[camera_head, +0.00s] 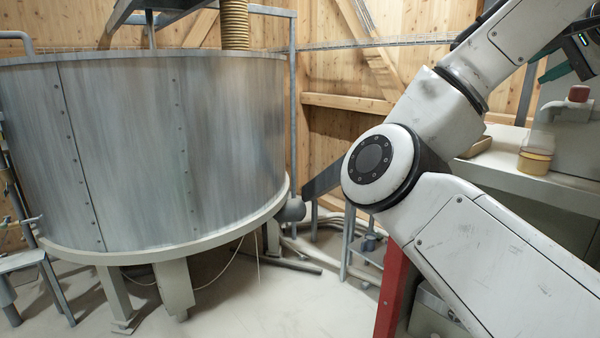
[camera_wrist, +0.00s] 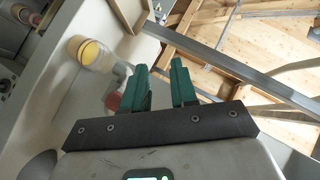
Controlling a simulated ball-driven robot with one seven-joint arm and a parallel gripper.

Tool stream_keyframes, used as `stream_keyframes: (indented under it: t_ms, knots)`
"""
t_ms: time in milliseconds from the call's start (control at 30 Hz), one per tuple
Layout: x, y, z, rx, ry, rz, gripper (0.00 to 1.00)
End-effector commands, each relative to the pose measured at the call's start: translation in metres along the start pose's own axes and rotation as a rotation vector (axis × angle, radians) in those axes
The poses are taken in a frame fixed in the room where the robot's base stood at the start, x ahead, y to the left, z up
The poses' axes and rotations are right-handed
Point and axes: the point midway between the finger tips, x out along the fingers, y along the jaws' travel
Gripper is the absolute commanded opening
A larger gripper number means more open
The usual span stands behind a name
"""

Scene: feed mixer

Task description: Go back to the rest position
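My gripper (camera_wrist: 161,75) shows in the wrist view with two green fingers standing apart and nothing between them. In the head view only part of it shows at the upper right edge, with green finger pieces (camera_head: 556,72) above the bench. My white arm crosses the right half of the head view, bent at a round joint.
A large grey metal mixer drum (camera_head: 150,140) on legs fills the left. A bench (camera_head: 520,180) at the right bears a yellowish jar (camera_head: 536,160) and a red-topped fitting (camera_head: 578,93). The jar also shows in the wrist view (camera_wrist: 95,55). Some pale floor (camera_head: 270,300) is clear.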

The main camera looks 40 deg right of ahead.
Motion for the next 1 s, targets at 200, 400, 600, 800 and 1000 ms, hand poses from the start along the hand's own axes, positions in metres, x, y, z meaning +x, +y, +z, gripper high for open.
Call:
stream_keyframes:
  t_ms: [200,400,600,800,1000]
  knots:
    - [0.018,0.006,0.019,-0.067,-0.006,0.025,0.27]
    - [0.04,0.016,0.046,-0.161,-0.016,0.056,0.27]
    - [0.073,0.038,0.091,-0.314,-0.042,0.099,0.27]
    - [0.112,0.078,0.159,-0.538,-0.105,0.145,0.27]
    - [0.14,0.133,0.231,-0.762,-0.2,0.176,0.27]
